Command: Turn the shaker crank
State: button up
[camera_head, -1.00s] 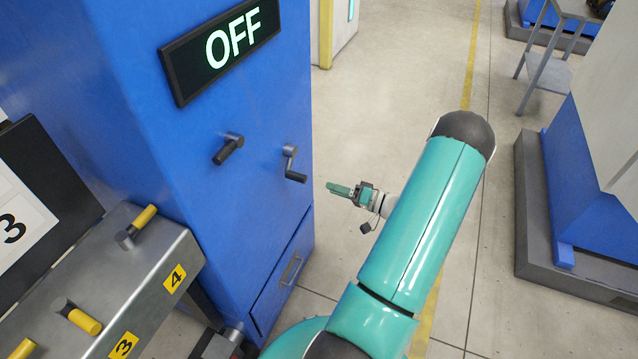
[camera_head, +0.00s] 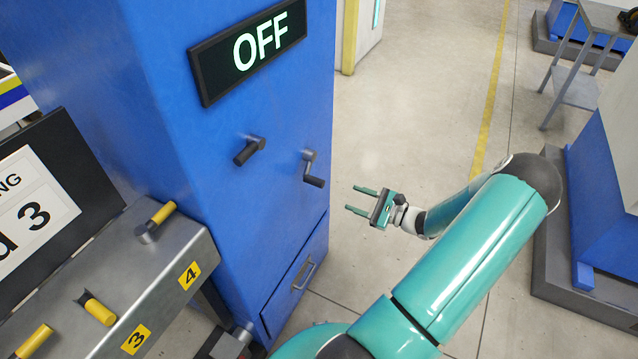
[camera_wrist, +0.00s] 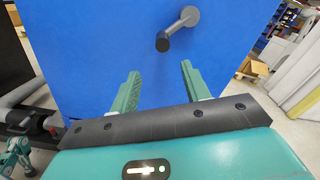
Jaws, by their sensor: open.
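Two small metal cranks with dark grips stick out of the front of a blue cabinet (camera_head: 215,200) in the head view. The left crank (camera_head: 250,150) is a little higher than the right crank (camera_head: 314,168). No label shows which one is the shaker crank. My gripper (camera_head: 357,200) is open and empty, to the right of the right crank and apart from it, with its fingers toward the cabinet. In the wrist view, one crank (camera_wrist: 178,30) shows beyond and above my open fingers (camera_wrist: 160,70), with clear space between them.
A lit OFF sign (camera_head: 250,50) is above the cranks. A drawer with a metal handle (camera_head: 304,275) is below them. A grey bench (camera_head: 150,275) with yellow-handled levers stands at the left. Open floor (camera_head: 410,90) lies to the right of the cabinet.

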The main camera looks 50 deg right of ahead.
aim_at(323, 185)
jog(key=w+a+m, duration=0.1)
jog(key=w+m, duration=0.1)
jog(key=w, duration=0.2)
jog(key=w+a+m, duration=0.1)
jog(key=w+m, duration=0.1)
jog(key=w, duration=0.2)
jog(key=w+a+m, duration=0.1)
jog(key=w+m, duration=0.1)
jog(key=w, duration=0.2)
jog(key=shift+w+a+r+m, duration=0.15)
jog(key=shift+w+r+m, duration=0.05)
jog(key=shift+w+m, duration=0.15)
grip_shut()
